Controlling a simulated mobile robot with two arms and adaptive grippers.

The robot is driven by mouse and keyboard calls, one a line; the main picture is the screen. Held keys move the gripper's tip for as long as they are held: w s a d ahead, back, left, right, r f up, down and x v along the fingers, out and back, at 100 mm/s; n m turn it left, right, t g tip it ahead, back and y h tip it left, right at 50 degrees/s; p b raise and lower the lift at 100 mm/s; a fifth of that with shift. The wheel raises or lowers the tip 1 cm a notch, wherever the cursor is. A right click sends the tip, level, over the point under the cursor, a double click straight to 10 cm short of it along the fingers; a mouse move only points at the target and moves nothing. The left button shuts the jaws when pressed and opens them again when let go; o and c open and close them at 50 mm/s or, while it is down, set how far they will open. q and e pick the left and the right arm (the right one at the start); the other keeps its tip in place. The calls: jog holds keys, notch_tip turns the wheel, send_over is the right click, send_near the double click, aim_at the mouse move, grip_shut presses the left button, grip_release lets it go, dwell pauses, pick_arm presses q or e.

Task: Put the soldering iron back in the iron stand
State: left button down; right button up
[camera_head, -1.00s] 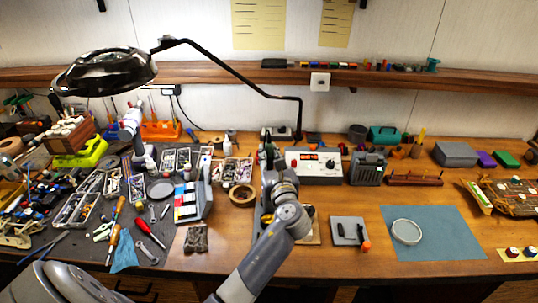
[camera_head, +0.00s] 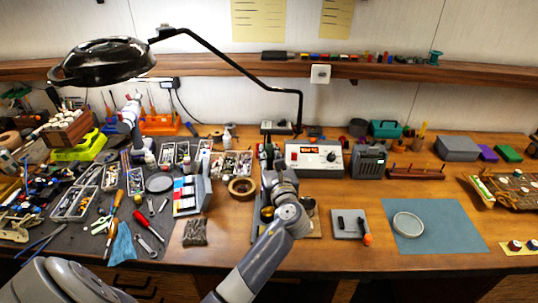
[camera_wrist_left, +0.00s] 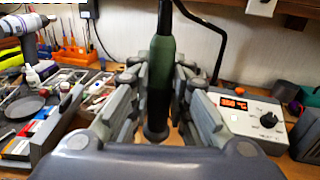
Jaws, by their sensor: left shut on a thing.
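The soldering iron, with a dark green handle (camera_wrist_left: 160,72), stands nearly upright between the fingers of my left gripper (camera_wrist_left: 160,95) in the left wrist view. The gripper is shut on the handle; the iron's upper end runs out of that frame. In the head view my left gripper (camera_head: 268,158) is above the bench, just left of the soldering station (camera_head: 314,158), and the iron is hardly visible there. A flat base (camera_head: 313,226), perhaps the iron stand, shows partly behind my left wrist; most of it is hidden. My right gripper is not in view.
A tape roll (camera_head: 242,188) and a coloured box (camera_head: 190,197) lie left of the arm. A small grey tray (camera_head: 348,222) and a blue mat (camera_head: 440,238) with a round dish (camera_head: 408,224) lie right. The magnifier lamp (camera_head: 105,62) overhangs the left side.

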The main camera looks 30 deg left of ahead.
aim_at(270, 167)
pick_arm(q)
jog(key=shift+f+b, duration=1)
jog(key=shift+f, duration=0.75)
jog(key=c, duration=1.4)
grip_release()
jog(key=shift+o, duration=0.2)
jog(key=o, duration=0.4)
jog(key=shift+c, duration=0.2)
